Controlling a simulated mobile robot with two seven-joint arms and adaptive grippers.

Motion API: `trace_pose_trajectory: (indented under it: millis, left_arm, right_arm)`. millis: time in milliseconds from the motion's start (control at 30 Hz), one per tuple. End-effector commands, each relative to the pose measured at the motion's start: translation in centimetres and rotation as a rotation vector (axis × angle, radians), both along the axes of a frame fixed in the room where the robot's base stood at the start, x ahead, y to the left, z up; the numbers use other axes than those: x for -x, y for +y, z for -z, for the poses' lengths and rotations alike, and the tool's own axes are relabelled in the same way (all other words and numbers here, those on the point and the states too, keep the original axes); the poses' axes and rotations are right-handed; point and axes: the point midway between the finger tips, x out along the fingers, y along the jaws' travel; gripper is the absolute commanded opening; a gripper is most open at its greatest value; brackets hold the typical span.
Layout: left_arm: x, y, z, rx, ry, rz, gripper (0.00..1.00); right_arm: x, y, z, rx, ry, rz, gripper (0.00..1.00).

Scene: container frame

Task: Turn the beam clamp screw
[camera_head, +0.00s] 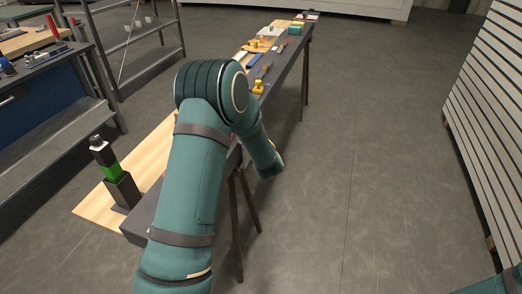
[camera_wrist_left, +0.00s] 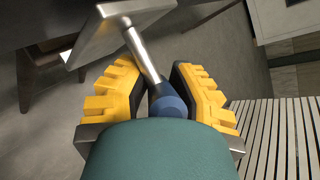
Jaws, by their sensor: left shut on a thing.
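In the left wrist view, my left gripper (camera_wrist_left: 157,82) has its yellow ridged fingers closed around the blue knob (camera_wrist_left: 167,104) at the end of a bare metal screw (camera_wrist_left: 141,54). The screw runs up and left to a grey metal plate (camera_wrist_left: 112,32), which looks like part of the beam clamp. The rest of the clamp is out of frame or hard to make out. In the head view, my arm covers the middle of the bench; neither the left gripper nor the clamp screw can be made out there. My right gripper is not in view.
A long narrow workbench (camera_head: 88,202) holds a black-and-green upright tool (camera_head: 111,172) at its near end and several yellow and blue tools farther back. A blue cabinet and shelf stand left. A slatted crate (camera_head: 487,120) stands right. Open grey floor lies between bench and crate.

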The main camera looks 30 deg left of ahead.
Motion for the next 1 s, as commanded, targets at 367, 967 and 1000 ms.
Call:
trace_pose_trajectory:
  millis: [367, 967, 1000]
  left_arm:
    - [-0.4, 0.1, -0.6, -0.087, -0.354, 0.000, 0.00]
    - [-0.4, 0.1, -1.5, -0.191, -0.785, 0.001, 0.00]
    - [-0.4, 0.1, -1.5, -0.195, -0.800, 0.001, 0.00]
  right_arm:
    - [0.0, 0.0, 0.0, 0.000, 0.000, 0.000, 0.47]
    - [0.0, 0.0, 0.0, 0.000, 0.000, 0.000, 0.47]
    - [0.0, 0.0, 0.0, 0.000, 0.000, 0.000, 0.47]
